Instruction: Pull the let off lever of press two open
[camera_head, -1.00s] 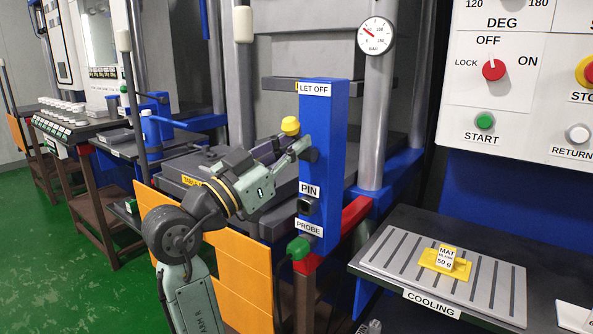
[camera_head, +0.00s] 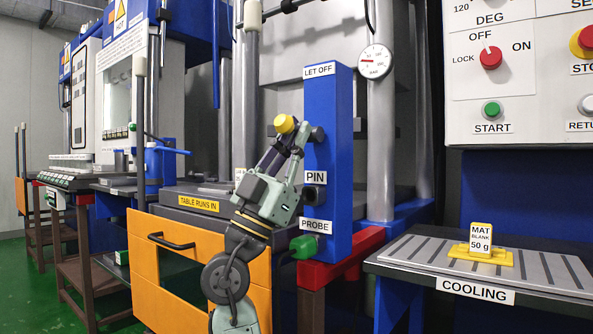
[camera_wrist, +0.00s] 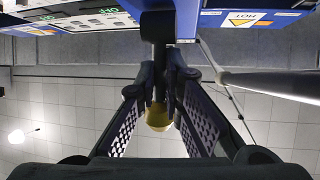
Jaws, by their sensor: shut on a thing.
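The let-off lever of the press has a yellow knob (camera_head: 285,123) and sticks out to the left from a black pivot (camera_head: 318,133) on the blue post (camera_head: 329,100) under the LET OFF label. The knob stands a little higher than the pivot. My gripper (camera_head: 294,143) is shut on the lever, just below the knob. In the wrist view, my gripper (camera_wrist: 165,80) has its two fingers on either side of the dark lever (camera_wrist: 160,60), with the yellow knob (camera_wrist: 158,117) showing between them. The fingers hide part of the lever.
Below the lever, the post carries a PIN socket (camera_head: 313,198) and a green PROBE plug (camera_head: 304,246). A round gauge (camera_head: 376,62) is at upper right. An orange guard (camera_head: 190,265) stands beside my arm. A cooling table (camera_head: 400,262) with a yellow mat blank (camera_head: 480,245) is at right.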

